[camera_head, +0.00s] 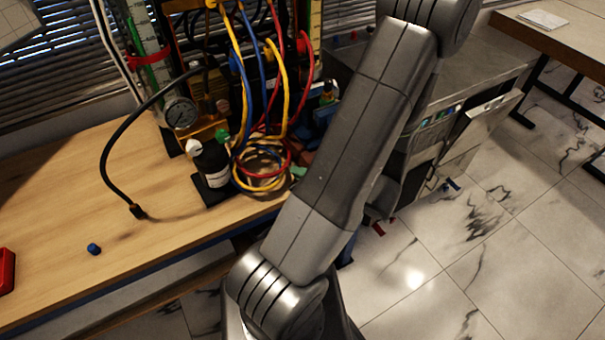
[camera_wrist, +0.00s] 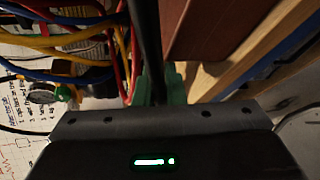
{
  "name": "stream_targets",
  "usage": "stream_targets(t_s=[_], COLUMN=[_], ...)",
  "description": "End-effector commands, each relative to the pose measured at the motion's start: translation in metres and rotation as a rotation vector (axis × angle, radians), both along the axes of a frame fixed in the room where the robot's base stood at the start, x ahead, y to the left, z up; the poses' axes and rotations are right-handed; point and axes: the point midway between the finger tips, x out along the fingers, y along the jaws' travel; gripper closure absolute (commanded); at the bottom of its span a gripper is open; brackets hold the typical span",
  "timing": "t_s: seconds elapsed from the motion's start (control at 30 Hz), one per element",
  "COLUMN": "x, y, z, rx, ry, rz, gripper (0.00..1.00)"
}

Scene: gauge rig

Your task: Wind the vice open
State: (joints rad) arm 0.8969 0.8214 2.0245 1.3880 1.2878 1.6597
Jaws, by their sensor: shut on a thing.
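In the wrist view, my gripper (camera_wrist: 157,86) has its green fingers close on both sides of a thin dark bar (camera_wrist: 148,40). It is shut on this bar, which runs up and out of the picture. The bar looks like the vice's handle, but the vice's body and jaws cannot be made out there. In the head view, my arm crosses the middle and hides most of the area by the bench's right end. A blue part (camera_head: 322,116) shows just left of the arm; I cannot tell whether it belongs to the vice.
Coiled red, yellow and blue hoses (camera_head: 262,170) lie beside a dark bottle (camera_head: 211,163) on the wooden bench (camera_head: 180,215). A pressure gauge (camera_head: 180,113) and a black hose (camera_head: 108,150) are at left. A small blue cap (camera_head: 94,249) lies near the bench's front.

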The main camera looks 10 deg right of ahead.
Motion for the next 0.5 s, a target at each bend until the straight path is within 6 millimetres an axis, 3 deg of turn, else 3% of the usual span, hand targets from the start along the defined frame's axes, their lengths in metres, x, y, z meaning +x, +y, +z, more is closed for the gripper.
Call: stream_targets(t_s=[0.2, 0.23, 0.3, 0.5], x=[0.0029, 0.0030, 0.0026, 0.0016], y=[-0.0009, -0.0010, -0.0009, -0.0005], z=[0.0012, 0.0013, 0.0013, 0.0008], rx=[-0.001, -0.001, 0.000, 0.001], ry=[-0.007, -0.007, -0.006, -0.003], rz=[-0.004, -0.004, -0.003, -0.002], gripper=[1.00, 0.84, 0.70, 0.68])
